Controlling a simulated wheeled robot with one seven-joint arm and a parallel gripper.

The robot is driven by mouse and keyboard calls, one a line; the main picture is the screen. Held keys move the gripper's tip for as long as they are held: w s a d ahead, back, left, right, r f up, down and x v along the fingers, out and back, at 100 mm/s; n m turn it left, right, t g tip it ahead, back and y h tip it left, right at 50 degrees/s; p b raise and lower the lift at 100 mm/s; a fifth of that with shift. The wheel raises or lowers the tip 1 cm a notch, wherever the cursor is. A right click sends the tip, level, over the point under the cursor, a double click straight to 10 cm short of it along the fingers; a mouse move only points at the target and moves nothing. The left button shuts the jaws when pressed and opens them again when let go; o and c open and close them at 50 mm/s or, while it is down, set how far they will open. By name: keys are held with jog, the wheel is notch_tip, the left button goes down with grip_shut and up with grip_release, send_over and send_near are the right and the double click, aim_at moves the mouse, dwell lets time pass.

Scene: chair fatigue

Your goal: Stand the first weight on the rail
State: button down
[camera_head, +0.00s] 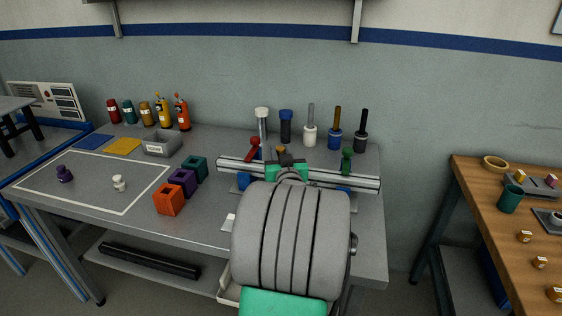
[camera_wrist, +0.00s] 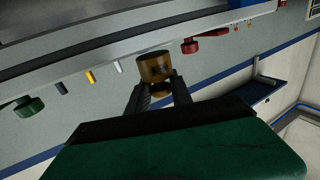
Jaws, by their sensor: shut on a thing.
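The silver rail (camera_head: 340,180) lies across the bench between a red knob (camera_head: 254,148) and a green knob (camera_head: 347,160). In the wrist view, the rail (camera_wrist: 90,58) crosses the upper part at a slant. My gripper (camera_wrist: 160,90) is shut on a brown cylindrical weight (camera_wrist: 153,66), which has a narrower waist between the fingers. The weight overlaps the rail's edge in the wrist view; I cannot tell whether they touch. In the head view, my arm hides the rail's middle front, and only a small brown bit shows at the gripper.
A purple piece (camera_head: 64,173) and a white piece (camera_head: 119,183) stand inside a white outline on the bench. Orange (camera_head: 168,199), purple (camera_head: 183,182) and teal (camera_head: 195,168) blocks stand left of the rail. Several capped, upright pieces (camera_head: 310,130) stand behind it. A grey bin (camera_head: 161,145) is further left.

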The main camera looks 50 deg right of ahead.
jog(key=shift+f, duration=0.2)
jog(key=shift+f, duration=0.15)
jog(key=c, duration=1.1)
grip_release()
jog(key=shift+c, duration=0.2)
jog(key=shift+s+a, duration=0.1)
jog(key=shift+s, duration=0.05)
jog(key=v, duration=1.1)
jog(key=shift+s+a+b, duration=0.2)
jog(key=shift+a+b, duration=0.15)
jog(key=shift+b, duration=0.1)
